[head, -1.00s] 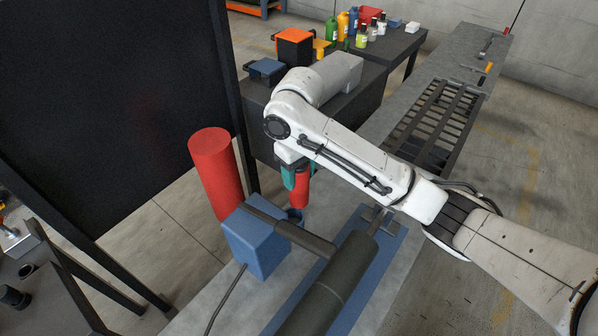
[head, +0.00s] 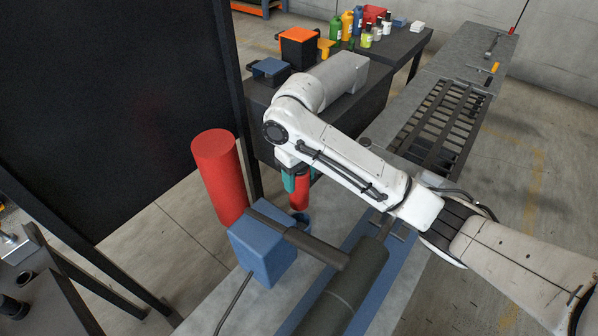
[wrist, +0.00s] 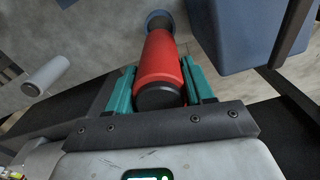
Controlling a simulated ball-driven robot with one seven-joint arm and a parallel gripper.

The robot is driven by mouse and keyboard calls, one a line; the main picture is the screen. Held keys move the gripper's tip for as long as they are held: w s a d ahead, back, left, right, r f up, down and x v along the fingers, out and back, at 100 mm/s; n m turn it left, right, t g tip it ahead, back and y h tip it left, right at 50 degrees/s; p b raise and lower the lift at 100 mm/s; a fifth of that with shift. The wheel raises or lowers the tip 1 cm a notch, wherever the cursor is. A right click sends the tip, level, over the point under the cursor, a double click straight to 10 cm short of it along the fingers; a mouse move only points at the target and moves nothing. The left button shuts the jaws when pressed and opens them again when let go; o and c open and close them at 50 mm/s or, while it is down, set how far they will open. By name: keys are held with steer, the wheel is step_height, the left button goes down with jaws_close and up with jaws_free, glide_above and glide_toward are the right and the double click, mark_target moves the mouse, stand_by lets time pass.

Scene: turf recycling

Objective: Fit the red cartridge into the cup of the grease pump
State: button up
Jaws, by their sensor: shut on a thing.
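The red cartridge (head: 299,196) is held by my gripper (head: 293,184), whose teal fingers are closed on its two sides. In the wrist view the cartridge (wrist: 160,58) lies between the teal fingers (wrist: 160,84), its dark end cap towards me. The round blue cup (head: 305,221) sits beside the blue box of the grease pump (head: 262,250). In the wrist view the cup (wrist: 158,17) shows just beyond the cartridge's far end. That end overlaps the cup's near rim in the picture; I cannot tell whether it touches or enters it.
A large red cylinder (head: 218,175) stands behind the blue box. A dark bar crosses the box towards a thick dark cylinder (head: 350,290). A black panel (head: 110,110) rises at the left. Bottles (head: 352,25) and bins stand on a far table.

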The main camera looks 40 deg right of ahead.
mark_target(300, 210)
steer(key=shift+f+b, duration=1.6)
steer(key=shift+f, duration=2.15)
steer(key=shift+p, duration=1.5)
steer(key=shift+f+b, duration=1.3)
steer(key=shift+f, duration=1.8)
steer(key=o, duration=1.3)
steer(key=shift+r, duration=0.1)
